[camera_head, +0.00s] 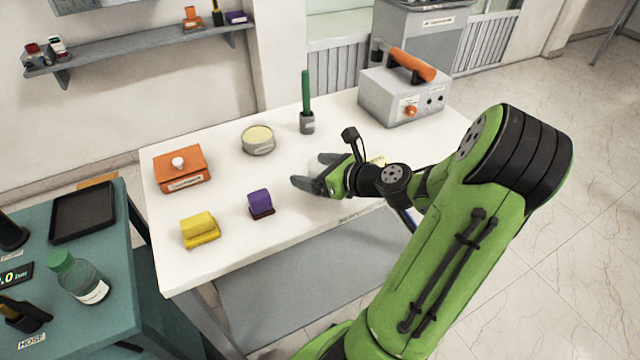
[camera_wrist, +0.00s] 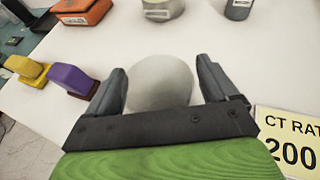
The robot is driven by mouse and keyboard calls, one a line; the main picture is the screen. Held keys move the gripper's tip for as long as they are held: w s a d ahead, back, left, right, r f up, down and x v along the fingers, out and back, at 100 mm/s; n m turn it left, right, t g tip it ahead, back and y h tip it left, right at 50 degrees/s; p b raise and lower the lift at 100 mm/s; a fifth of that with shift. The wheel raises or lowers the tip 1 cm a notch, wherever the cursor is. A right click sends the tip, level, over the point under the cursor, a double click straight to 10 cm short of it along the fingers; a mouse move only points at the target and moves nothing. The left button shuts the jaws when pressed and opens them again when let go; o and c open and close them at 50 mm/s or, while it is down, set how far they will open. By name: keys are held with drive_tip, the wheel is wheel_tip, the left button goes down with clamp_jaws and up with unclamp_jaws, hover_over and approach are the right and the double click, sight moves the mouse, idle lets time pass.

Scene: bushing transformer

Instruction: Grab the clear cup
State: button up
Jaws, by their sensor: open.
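A pale, greyish-white rounded object, which looks like the clear cup (camera_wrist: 160,82), stands on the white table between the fingers of my gripper (camera_wrist: 162,88) in the wrist view. My gripper is open, with one finger on each side of it; I cannot tell whether either finger touches it. In the head view my gripper (camera_head: 313,174) is low over the right-middle of the table. There the cup (camera_head: 319,171) is mostly hidden by the fingers, with only a pale part showing.
On the white table (camera_head: 235,240) are a purple block (camera_head: 260,203), a yellow block (camera_head: 199,229), an orange box (camera_head: 181,168), a round tin (camera_head: 258,140), a green-handled tool in a grey holder (camera_head: 306,122) and a grey instrument box (camera_head: 405,95).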

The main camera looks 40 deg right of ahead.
drive_tip(key=shift+w+f, duration=0.1)
drive_tip(key=shift+w, duration=0.1)
drive_tip(key=shift+s, duration=0.1)
drive_tip(key=shift+c, duration=0.4)
drive_tip(key=c, duration=1)
